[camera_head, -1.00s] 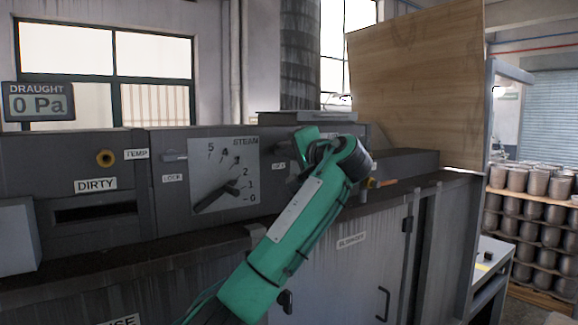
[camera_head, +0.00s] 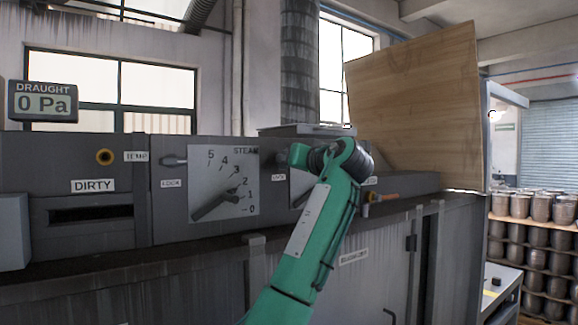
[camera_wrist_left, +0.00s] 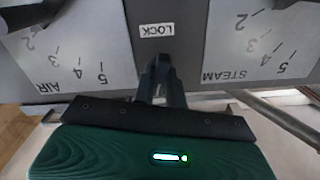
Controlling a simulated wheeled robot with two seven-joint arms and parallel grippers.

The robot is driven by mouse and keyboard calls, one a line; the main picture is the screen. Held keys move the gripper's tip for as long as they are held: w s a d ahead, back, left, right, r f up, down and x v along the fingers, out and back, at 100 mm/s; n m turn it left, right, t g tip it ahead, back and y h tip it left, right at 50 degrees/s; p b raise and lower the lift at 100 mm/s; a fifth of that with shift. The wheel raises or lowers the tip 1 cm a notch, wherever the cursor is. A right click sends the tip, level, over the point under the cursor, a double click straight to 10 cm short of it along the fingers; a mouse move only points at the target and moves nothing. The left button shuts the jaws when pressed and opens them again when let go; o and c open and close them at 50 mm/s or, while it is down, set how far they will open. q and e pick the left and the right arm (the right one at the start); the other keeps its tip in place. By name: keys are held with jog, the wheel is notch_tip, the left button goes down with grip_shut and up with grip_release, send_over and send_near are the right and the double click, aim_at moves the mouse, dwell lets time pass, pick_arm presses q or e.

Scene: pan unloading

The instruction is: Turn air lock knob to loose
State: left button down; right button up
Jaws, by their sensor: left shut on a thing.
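The air lock knob (camera_head: 282,156) is a small grey knob above a LOCK label (camera_head: 279,178), left of the partly covered air dial (camera_head: 300,190). My left gripper (camera_wrist_left: 162,66) is shut on this knob. In the left wrist view the panel shows upside down, with the LOCK label (camera_wrist_left: 157,30) between the AIR dial (camera_wrist_left: 70,50) and the STEAM dial (camera_wrist_left: 262,45). The fingers hide most of the knob, so I cannot tell its turn. In the head view my left arm covers most of the air dial. My right gripper is not in view.
The steam dial (camera_head: 224,183) and its own lock knob (camera_head: 174,160) are to the left. A draught display (camera_head: 43,101) reads 0 Pa. A wooden board (camera_head: 420,105) stands behind on the right. An orange-handled valve (camera_head: 381,197) is right of my arm.

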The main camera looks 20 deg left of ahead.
pick_arm(q)
jog(key=shift+f+n, duration=0.15)
jog(key=shift+n, duration=1.45)
jog(key=c, duration=1.4)
grip_release()
jog(key=shift+c, duration=0.2)
jog(key=b+v, duration=0.5)
jog(key=v, duration=0.9)
jog(key=shift+b, duration=0.4)
jog(key=shift+w, duration=0.1)
